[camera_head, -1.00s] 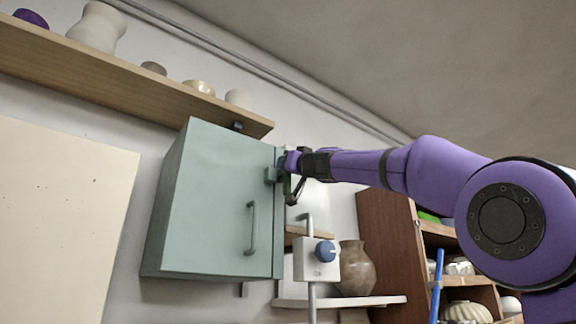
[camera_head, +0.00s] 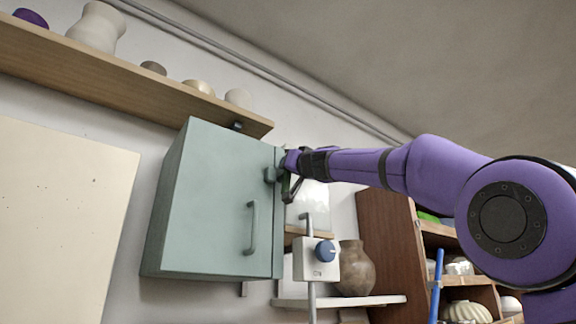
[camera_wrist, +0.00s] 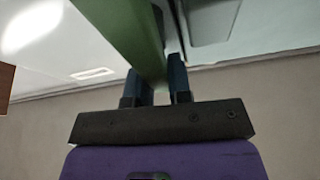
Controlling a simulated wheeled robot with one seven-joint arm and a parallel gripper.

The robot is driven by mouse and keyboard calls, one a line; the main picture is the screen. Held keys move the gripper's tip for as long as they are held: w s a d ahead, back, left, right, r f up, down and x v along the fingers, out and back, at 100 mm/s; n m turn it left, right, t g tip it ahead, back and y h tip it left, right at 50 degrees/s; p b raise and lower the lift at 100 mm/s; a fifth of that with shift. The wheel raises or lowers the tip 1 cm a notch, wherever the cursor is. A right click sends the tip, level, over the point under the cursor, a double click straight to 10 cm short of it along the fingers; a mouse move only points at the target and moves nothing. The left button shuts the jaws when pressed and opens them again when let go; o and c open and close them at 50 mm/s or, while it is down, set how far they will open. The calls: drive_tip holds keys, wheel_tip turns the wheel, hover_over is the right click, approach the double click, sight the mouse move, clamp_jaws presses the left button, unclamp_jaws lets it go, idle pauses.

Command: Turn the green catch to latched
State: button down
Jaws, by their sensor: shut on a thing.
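The teal cabinet (camera_head: 210,200) hangs on the wall with its door shut, a bar handle (camera_head: 252,228) on the door. My gripper (camera_head: 287,170) is at that edge, beside the block. The green catch (camera_wrist: 125,35) runs as a long bar into my gripper (camera_wrist: 158,78) in the wrist view, and the two fingers are shut on it. In the head view only a thin dark green part of the catch (camera_head: 286,186) shows by the fingers. Its far end and pivot are hidden.
A white box with a blue knob (camera_head: 325,251) stands on a post below my gripper. A brown vase (camera_head: 354,268) stands on a low shelf behind it. A wooden shelf (camera_head: 120,80) with pots runs above the cabinet. A brown shelving unit (camera_head: 388,230) is at the right.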

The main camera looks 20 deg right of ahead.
drive_tip(key=shift+w+d+f+m+g+h, duration=0.15)
drive_tip(key=shift+d+f+m+g+h, duration=0.75)
drive_tip(key=shift+m, duration=2.5)
drive_tip(key=shift+w+d+f+m+g+h, duration=0.1)
drive_tip(key=shift+w+f+m+g+h, duration=0.15)
drive_tip(key=shift+m+h, duration=2.25)
drive_tip(key=shift+w+d+f+m+g+h, duration=0.1)
drive_tip(key=shift+d+f+m+g+h, duration=0.4)
drive_tip(key=shift+m, duration=3.8)
drive_tip(key=shift+a+f+g, duration=0.1)
drive_tip(key=shift+f+g, duration=0.05)
drive_tip(key=shift+g, duration=0.1)
drive_tip(key=shift+y, duration=0.4)
drive_tip(key=c, duration=1.3)
unclamp_jaws()
drive_tip(key=s, duration=1)
drive_tip(key=shift+s+a, duration=0.4)
